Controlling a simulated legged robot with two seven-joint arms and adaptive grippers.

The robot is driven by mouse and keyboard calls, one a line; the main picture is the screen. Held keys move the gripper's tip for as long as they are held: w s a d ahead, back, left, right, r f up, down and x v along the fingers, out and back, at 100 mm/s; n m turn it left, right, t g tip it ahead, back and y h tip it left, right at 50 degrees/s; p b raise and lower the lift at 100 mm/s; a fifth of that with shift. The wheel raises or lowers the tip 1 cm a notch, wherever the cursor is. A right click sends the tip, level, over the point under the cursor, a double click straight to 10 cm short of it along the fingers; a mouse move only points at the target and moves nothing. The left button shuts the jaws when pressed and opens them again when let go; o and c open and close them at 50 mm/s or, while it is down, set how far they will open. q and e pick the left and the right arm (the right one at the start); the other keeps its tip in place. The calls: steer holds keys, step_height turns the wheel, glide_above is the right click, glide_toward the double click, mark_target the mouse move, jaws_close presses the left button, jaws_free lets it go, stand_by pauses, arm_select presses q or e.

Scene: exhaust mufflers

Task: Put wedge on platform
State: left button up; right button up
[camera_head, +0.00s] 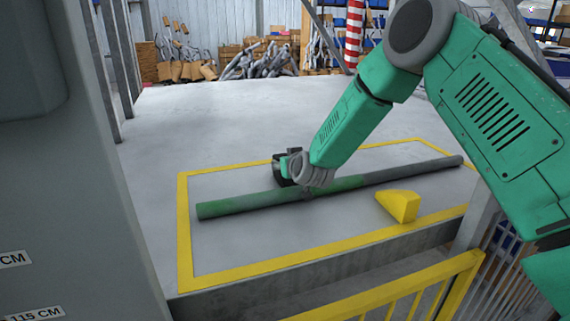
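A yellow wedge (400,206) lies on the grey platform (235,250), on the near side of a long pipe (240,205). The wedge is inside the yellow border, near its front line. The pipe lies across the marked area, greenish at left and grey at right. My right gripper (284,168) is just beyond the pipe's middle, low over the platform. Its wrist partly covers it and the pipe, so its fingers and anything between them cannot be made out. My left gripper is out of view.
A yellow railing (400,290) stands in front of the platform's near edge. A grey column with height labels fills the left side. Pipes and boxes are piled beyond the platform. The platform's far left part is clear.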

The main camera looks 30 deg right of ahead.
steer(key=shift+f, duration=0.15)
steer(key=o, duration=1.2)
steer(key=shift+s+d, duration=0.1)
steer(key=shift+d, duration=0.05)
steer(key=shift+c, duration=0.2)
steer(key=shift+o, duration=0.8)
steer(key=shift+d, duration=0.25)
steer(key=shift+d+f, duration=0.25)
steer(key=shift+d, duration=0.2)
